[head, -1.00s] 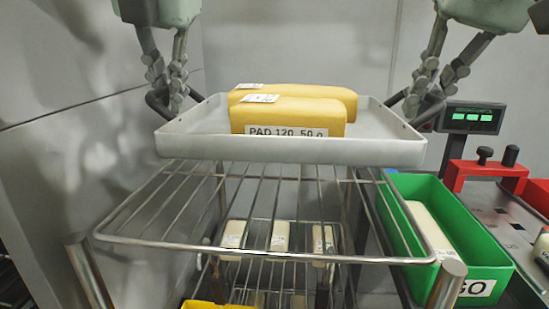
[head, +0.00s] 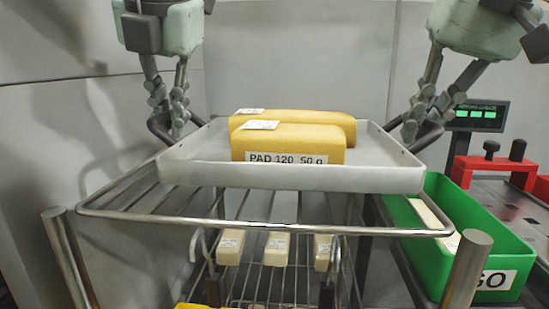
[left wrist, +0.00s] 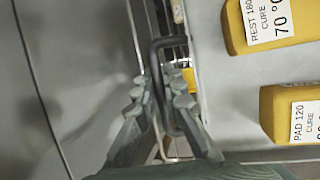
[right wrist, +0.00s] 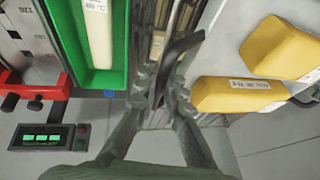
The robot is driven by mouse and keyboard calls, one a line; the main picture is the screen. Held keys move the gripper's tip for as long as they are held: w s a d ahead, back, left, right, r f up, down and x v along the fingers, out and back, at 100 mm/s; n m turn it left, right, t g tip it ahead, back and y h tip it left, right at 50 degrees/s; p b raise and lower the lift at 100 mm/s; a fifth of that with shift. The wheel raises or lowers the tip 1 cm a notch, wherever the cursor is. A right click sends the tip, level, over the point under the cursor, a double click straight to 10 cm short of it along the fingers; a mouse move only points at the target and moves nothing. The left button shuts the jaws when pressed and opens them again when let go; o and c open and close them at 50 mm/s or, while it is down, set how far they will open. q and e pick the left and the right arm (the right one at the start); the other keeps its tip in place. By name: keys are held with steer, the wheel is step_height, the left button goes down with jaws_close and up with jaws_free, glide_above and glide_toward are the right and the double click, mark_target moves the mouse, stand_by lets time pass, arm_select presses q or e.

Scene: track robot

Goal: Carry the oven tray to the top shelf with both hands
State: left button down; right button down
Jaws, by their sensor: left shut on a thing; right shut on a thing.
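The grey oven tray (head: 290,178) is at the top wire shelf (head: 265,226) in the head view, roughly level. I cannot tell whether it touches the wires. It bears two yellow blocks, the front one (head: 290,142) labelled "PAD 120" and another (head: 335,121) behind it. My left gripper (head: 170,128) is shut on the tray's left handle, a dark bar that shows in the left wrist view (left wrist: 160,85). My right gripper (head: 413,125) is shut on the tray's right handle, which shows in the right wrist view (right wrist: 172,62).
Several pale bars, one of them here (head: 276,248), lie on a lower wire shelf. A green bin (head: 430,255) stands right of the rack, with a scale display (head: 476,115) and a red fixture (head: 490,170) beyond. A grey wall is close on the left.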

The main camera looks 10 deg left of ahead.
arm_select(q)
steer(key=shift+f+b, duration=0.3)
steer(key=shift+f, duration=0.2)
arm_select(e)
steer(key=shift+f, duration=0.45)
arm_select(q)
steer(key=c, duration=1.6)
jaws_free()
steer(key=shift+c, duration=0.2)
arm_select(e)
steer(key=c, duration=1.6)
jaws_free()
steer(key=shift+c, duration=0.2)
